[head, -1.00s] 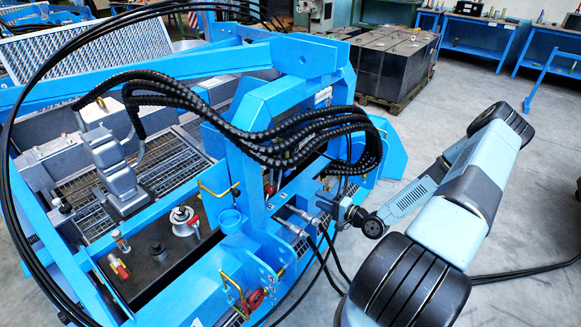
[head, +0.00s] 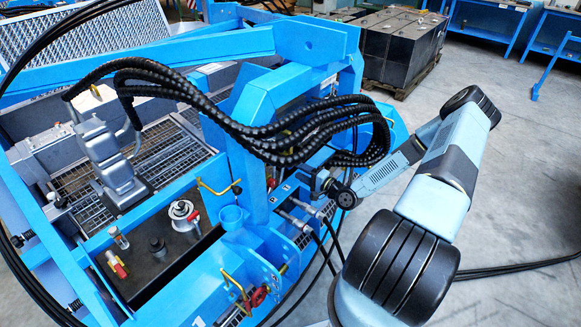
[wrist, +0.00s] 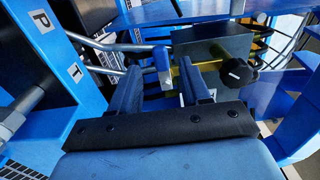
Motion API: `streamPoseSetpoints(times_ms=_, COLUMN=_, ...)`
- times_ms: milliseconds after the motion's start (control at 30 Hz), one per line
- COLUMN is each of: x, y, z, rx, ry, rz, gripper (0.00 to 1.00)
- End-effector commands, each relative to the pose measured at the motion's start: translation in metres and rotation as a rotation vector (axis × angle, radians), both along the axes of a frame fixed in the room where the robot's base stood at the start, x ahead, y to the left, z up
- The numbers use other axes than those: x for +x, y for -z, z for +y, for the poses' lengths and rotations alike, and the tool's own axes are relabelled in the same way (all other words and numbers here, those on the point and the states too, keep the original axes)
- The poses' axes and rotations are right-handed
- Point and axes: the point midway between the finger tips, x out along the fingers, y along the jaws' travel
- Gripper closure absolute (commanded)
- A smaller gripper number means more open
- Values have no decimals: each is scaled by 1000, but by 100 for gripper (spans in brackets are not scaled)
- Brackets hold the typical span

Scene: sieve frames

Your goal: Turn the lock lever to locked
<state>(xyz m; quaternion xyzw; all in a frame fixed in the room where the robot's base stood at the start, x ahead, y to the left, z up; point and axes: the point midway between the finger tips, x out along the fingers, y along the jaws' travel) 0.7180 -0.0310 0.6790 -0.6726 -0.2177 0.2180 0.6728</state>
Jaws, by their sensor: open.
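In the wrist view, a small upright blue piece with a pale lower end (wrist: 162,60), which looks like the lock lever, stands in front of a dark block (wrist: 215,48). My gripper (wrist: 160,82) is open, with one finger on each side of the lever in the picture. I cannot tell whether either finger touches it.
A black knob (wrist: 238,73) sits just right of the fingers. A blue plate marked P and T (wrist: 50,50) stands at left, near metal pipes. Black hoses (head: 300,135) arch over the blue machine frame (head: 255,105). Open floor (head: 520,200) lies right of my arm.

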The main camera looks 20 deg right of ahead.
Motion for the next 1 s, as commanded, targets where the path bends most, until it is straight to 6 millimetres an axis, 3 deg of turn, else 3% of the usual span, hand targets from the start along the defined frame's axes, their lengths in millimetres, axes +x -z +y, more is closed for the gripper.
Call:
streamPoseSetpoints(times_ms=333, x=38, y=0, z=28, rx=1, ry=-1, rz=-1, gripper=53)
streamPoseSetpoints(times_ms=767, x=45, y=0, z=32, rx=0, ry=0, rz=0, gripper=53)
streamPoseSetpoints(times_ms=1000, x=45, y=0, z=32, rx=0, ry=0, rz=0, gripper=75)
